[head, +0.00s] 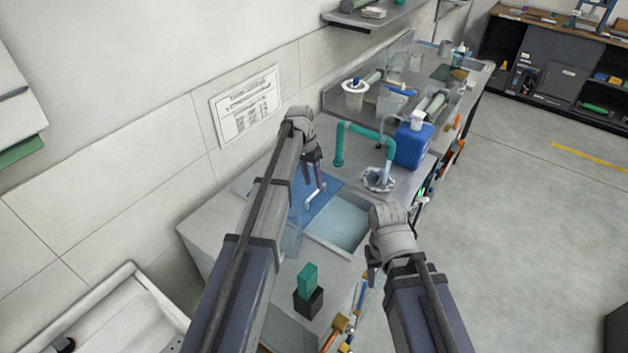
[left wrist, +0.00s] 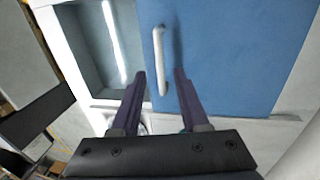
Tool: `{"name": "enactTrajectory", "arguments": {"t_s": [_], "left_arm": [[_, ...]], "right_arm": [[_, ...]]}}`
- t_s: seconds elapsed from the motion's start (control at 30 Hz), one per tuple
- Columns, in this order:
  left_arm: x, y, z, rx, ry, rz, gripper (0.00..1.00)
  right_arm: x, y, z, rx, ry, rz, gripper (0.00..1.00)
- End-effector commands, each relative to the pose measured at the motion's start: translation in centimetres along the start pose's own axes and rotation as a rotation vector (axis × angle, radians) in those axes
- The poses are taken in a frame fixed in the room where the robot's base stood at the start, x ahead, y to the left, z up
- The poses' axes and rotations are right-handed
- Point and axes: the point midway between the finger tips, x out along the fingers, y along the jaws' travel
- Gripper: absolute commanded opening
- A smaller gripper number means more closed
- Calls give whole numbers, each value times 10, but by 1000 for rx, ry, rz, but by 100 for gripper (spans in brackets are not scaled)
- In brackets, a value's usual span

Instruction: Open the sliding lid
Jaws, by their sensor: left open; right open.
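The sliding lid is a flat blue panel (head: 325,208) with a white bar handle (head: 314,195), set in the grey counter top. In the left wrist view the blue lid (left wrist: 235,50) fills the right side and its handle (left wrist: 160,60) stands near its left edge. Beside the lid is a pale recessed opening (head: 343,226), uncovered; it also shows in the left wrist view (left wrist: 90,50). My left gripper (left wrist: 158,78) is open, with the handle's lower end seen between its fingertips; contact cannot be told. My right gripper (head: 372,272) is open and empty at the counter's front side.
A green block on a black block (head: 308,302) stands on the near counter. Beyond the lid are a teal pipe (head: 362,130), a blue canister (head: 412,146) and a round drain or basin (head: 378,179). A wall stands behind; open floor lies at the right.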

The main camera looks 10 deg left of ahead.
Motion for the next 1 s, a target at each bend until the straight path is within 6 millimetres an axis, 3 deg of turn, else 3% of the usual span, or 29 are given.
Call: {"name": "enactTrajectory", "arguments": {"t_s": [0.03, 0.1, 0.33, 0.87, 1.0], "left_arm": [[-14, 1, 0, 0, 0, 0, 45], [-24, 1, 0, 0, 0, 0, 45], [-48, 1, 0, 0, 0, 0, 45], [-48, 0, 0, 1, 0, 0, 45], [-44, 18, 12, 0, -9, -12, 45]], "right_arm": [[-14, 1, 1, 0, 0, 0, 50], [-24, 2, 1, 0, 0, 0, 50], [-47, 4, 3, -1, 0, 0, 50], [-47, 4, 3, -1, 0, 0, 50], [-47, 4, 3, -1, 0, 0, 50]]}}
